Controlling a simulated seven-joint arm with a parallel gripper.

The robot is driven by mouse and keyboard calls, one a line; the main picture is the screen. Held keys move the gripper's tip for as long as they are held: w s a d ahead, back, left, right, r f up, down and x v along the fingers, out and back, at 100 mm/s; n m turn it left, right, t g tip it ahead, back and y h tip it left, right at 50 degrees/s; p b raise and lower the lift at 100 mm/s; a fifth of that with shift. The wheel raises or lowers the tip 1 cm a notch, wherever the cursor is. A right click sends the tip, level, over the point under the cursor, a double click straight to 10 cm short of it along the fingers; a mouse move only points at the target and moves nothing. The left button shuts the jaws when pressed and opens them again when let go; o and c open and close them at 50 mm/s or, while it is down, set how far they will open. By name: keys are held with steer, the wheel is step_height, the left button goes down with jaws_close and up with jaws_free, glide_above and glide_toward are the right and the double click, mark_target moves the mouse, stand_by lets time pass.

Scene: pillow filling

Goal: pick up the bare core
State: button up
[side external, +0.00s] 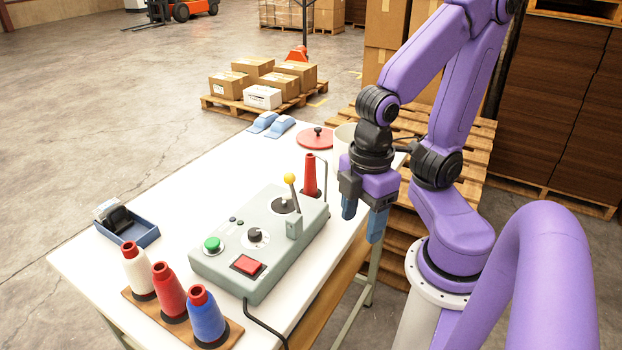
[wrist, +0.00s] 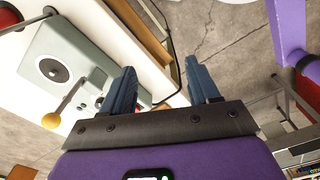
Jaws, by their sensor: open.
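The bare core (side external: 309,176) is a plain red cone with no thread. It stands upright at the far end of the grey control box, by a thin bent metal rod (side external: 322,176). My gripper (side external: 362,218) is to its right, apart from it, fingers pointing down by the table's right edge. In the wrist view my gripper (wrist: 160,72) has its two blue fingers spread with nothing between them. A dark red piece (wrist: 8,16) at the upper left there may be the core; it is cut off by the frame.
The control box (side external: 262,240) has a yellow-knobbed lever (side external: 290,188). Three thread-wound cones, one blue (side external: 207,318), stand on a wooden strip at the front. A red lid (side external: 316,139) and a pale cylinder (side external: 344,138) are at the far end. The table's left side has free room.

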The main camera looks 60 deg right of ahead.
step_height(320, 180, up, 5)
steer(key=w+d+n+g+h, duration=0.1)
steer(key=w+d+g+h, duration=0.15)
steer(key=w+h, duration=0.75)
steer(key=w+d+n+g+h, duration=0.1)
steer(key=w+d+n+h, duration=0.15)
steer(key=w, duration=1.45)
glide_toward(306, 158)
steer(key=shift+m+g+h, duration=0.25)
steer(key=shift+m+h, duration=0.1)
steer(key=shift+h, duration=0.1)
steer(key=x, duration=1)
steer(key=shift+w+a+f, duration=0.1)
steer(key=shift+a+f, duration=0.05)
steer(key=shift+f, duration=0.2)
jaws_close()
